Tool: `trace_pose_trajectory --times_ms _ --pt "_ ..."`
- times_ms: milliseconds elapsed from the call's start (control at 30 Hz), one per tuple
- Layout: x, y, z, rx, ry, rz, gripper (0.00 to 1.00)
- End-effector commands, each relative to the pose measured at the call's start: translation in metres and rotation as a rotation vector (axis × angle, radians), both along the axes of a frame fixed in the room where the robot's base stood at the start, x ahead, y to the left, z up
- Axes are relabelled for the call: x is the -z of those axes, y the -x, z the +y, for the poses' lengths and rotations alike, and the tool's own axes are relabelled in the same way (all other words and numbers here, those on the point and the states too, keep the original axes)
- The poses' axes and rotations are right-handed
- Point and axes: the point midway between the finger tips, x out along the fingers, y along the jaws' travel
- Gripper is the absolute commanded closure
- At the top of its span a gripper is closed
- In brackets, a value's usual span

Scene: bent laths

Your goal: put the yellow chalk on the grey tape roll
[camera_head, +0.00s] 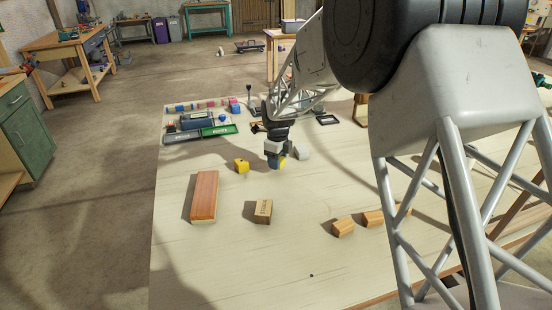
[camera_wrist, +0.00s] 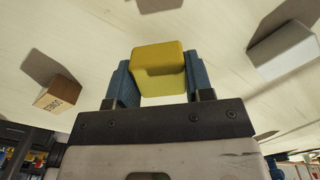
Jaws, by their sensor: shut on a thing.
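The yellow chalk (camera_wrist: 158,68) is a blocky yellow piece between the blue fingers of my gripper (camera_wrist: 157,82), which is shut on it. I cannot tell whether the chalk touches the table. A pale grey block-like piece (camera_head: 303,153) lies just right of my gripper; it also shows at the right of the wrist view (camera_wrist: 285,52). It is the likeliest grey tape roll, but no round shape shows.
A yellow piece with a dark mark (camera_head: 241,166) lies left of my gripper. A long reddish block (camera_head: 204,195), a lettered brown block (camera_head: 263,211) and wooden blocks (camera_head: 343,227) lie nearer. The front of the table is mostly clear.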

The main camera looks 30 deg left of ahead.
Motion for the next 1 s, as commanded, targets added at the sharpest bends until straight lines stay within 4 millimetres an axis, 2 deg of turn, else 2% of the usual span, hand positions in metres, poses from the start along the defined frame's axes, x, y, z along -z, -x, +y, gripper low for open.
trace_pose_trajectory --times_ms 600,1000 --pt "-0.009 0.071 -0.06 0.0 0.0 0.0 0.8" --pt "-0.011 0.096 -0.081 0.0 0.0 0.0 0.8"
